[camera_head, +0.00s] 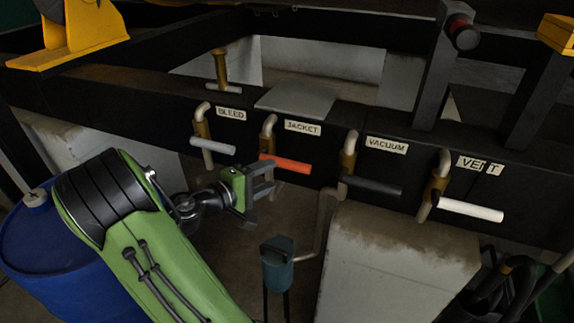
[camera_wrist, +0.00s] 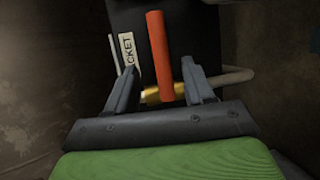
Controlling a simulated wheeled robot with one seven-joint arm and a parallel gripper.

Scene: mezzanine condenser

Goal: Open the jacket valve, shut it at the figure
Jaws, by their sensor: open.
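The jacket valve has an orange-red lever (camera_head: 285,163) under the JACKET label (camera_head: 303,127). Its brass body (camera_head: 267,135) sits on the dark beam, and the lever points to the right, roughly level in the head view. My gripper (camera_head: 262,188) is just below and left of the lever. In the wrist view the jaws (camera_wrist: 162,90) are open, with the orange lever (camera_wrist: 160,50) and brass fitting (camera_wrist: 160,94) showing between and beyond them. I cannot tell whether the fingers touch the lever. No figure or gauge reading can be made out.
Neighbouring levers are the grey-white BLEED lever (camera_head: 212,146), dark VACUUM lever (camera_head: 371,185) and white VENT lever (camera_head: 470,209). A teal device (camera_head: 277,250) with a pipe stands below. A blue drum (camera_head: 45,245) is at left, and a pale block (camera_head: 398,262) is at lower right.

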